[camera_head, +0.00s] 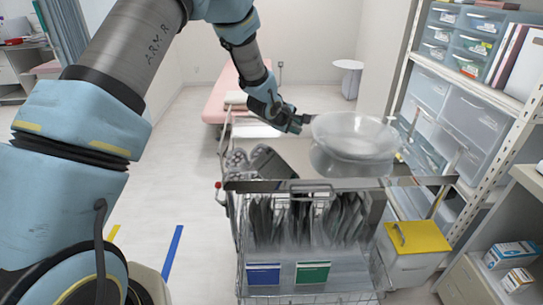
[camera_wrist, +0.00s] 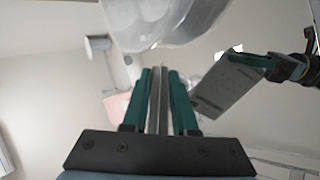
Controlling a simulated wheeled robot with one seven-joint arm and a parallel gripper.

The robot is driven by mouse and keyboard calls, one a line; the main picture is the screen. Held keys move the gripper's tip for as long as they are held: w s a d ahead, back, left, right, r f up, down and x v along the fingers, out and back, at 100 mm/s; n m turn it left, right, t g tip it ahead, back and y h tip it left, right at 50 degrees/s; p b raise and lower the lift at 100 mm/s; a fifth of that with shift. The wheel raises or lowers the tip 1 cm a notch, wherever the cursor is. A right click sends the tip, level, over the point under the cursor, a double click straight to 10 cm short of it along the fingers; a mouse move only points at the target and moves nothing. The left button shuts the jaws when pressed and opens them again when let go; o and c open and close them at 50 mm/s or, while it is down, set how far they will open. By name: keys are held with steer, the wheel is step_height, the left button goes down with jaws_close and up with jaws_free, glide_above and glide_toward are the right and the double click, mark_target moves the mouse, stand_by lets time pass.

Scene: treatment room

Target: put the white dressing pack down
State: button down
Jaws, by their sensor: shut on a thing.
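My gripper (camera_head: 297,122) is above the left rear part of the cart, just left of a large clear bowl (camera_head: 355,137). In the wrist view, the green fingers of my gripper (camera_wrist: 160,72) are shut on a thin pale thing seen edge-on, which seems to be the white dressing pack (camera_wrist: 160,100). Its face is hidden from this angle. In the head view, I cannot make the pack out clearly at the fingertips. The clear bowl also shows in the wrist view (camera_wrist: 175,18), beyond the fingertips.
The metal cart (camera_head: 310,186) carries grey items (camera_head: 268,162) at its left; its front basket holds dark packets (camera_head: 300,220). A yellow-lidded bin (camera_head: 418,238) and drawer shelves (camera_head: 470,110) stand at the right. A pink bed (camera_head: 222,98) is behind.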

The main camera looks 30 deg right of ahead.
step_height(320, 180, down, 4)
steer(key=shift+f+b, duration=0.2)
steer(key=shift+b, duration=1)
steer(key=c, duration=0.9)
jaws_free()
steer(key=shift+o, duration=0.2)
steer(key=p+v, duration=0.3)
steer(key=v, duration=0.5)
steer(key=shift+r, duration=0.1)
